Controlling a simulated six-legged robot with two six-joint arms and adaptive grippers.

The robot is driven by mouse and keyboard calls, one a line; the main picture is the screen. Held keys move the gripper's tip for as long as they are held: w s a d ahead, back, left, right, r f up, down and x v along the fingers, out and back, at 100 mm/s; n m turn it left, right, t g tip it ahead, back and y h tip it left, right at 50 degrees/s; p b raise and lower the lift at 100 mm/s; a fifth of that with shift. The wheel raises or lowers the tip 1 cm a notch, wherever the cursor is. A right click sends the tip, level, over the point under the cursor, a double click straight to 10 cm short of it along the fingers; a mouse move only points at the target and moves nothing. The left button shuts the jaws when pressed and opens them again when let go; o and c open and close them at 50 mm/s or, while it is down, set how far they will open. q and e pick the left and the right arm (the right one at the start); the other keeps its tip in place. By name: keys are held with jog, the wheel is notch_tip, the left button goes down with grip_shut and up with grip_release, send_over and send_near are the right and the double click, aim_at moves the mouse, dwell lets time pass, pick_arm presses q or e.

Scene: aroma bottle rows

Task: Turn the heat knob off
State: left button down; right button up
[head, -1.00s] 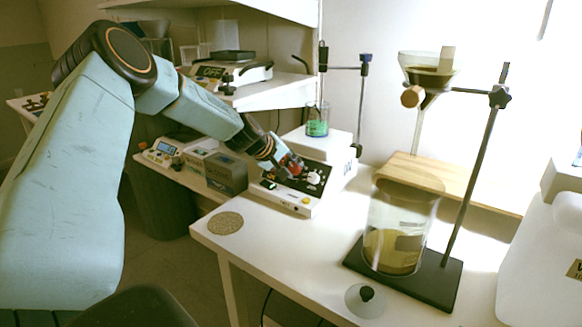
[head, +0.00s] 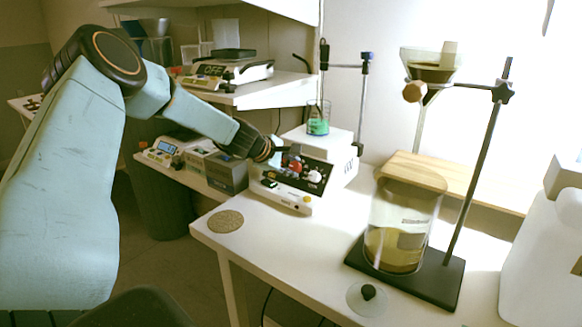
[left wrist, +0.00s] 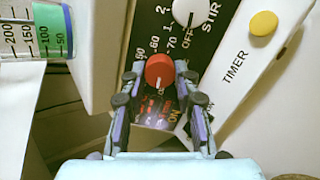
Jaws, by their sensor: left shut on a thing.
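The red knob (head: 295,165) is on the dark sloped front panel of the white hotplate stirrer (head: 342,146). In the left wrist view the red knob (left wrist: 159,71) has a pale mark on its lower part, and numbers such as 60, 70 and 90 stand around it. My left gripper (head: 283,156) reaches the panel from the left. In the left wrist view the left gripper (left wrist: 158,76) is shut on the red knob, one finger on each side. A white STIR knob (left wrist: 193,10) is beside it, near the word OFF. My right gripper is not in view.
A beaker of green liquid (head: 318,127) stands on the stirrer. A glass vessel (head: 402,225) and a stand on a black base (head: 440,280) are to the right. A round cork mat (head: 225,221) lies at front left.

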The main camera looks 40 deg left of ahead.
pick_arm(q)
jog(key=shift+n, duration=0.5)
jog(key=c, duration=1)
grip_release()
